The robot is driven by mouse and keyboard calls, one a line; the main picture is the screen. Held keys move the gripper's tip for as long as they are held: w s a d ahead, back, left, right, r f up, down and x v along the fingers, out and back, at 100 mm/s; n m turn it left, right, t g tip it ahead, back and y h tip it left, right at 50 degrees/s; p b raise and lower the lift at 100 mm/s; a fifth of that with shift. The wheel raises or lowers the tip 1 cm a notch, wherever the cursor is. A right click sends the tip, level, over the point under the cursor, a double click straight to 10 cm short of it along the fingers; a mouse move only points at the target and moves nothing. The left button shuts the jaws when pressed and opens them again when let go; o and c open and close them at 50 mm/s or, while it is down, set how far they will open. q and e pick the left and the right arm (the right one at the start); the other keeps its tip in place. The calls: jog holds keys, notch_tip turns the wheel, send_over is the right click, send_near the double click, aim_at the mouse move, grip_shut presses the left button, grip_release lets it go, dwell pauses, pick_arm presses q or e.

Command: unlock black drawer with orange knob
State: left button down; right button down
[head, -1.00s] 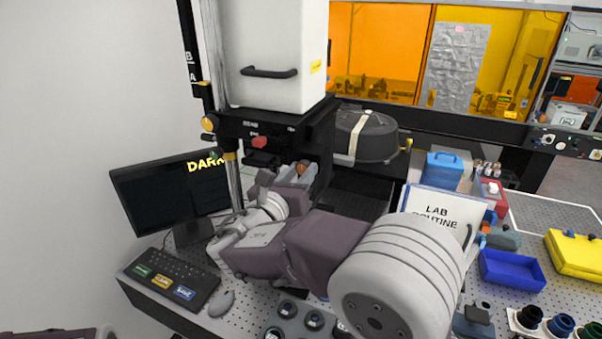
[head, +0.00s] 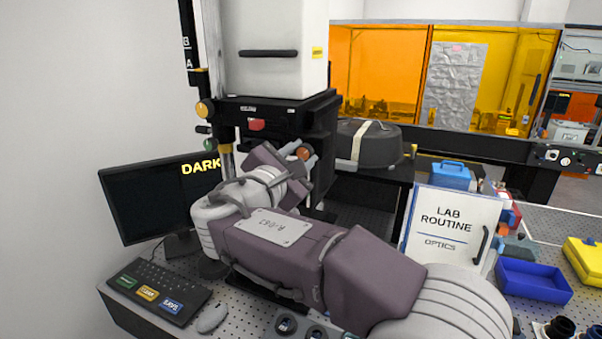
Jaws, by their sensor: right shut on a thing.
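The orange knob (head: 303,153) is on the right part of the front of the black housing (head: 322,118), below the white box. My right gripper (head: 302,154) reaches up to it from below, with its light fingers on either side of the knob, shut on it. The gripper body and my right arm hide most of the housing's lower front, so I cannot make out the black drawer's edges or whether it is locked. My left gripper is not in view.
A red button (head: 256,125) sits on the housing front, left of the knob. A monitor (head: 160,200) and keyboard (head: 160,291) stand at left. A LAB ROUTINE sign (head: 452,225), a blue tray (head: 533,280) and a dark domed cover (head: 368,142) are at right.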

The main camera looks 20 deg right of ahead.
jog(key=shift+m+b, duration=3.35)
jog(key=shift+m, duration=0.25)
jog(key=c, duration=1.1)
grip_release()
jog(key=shift+o, duration=0.2)
jog(key=b+v, duration=0.1)
jog(key=v, duration=0.8)
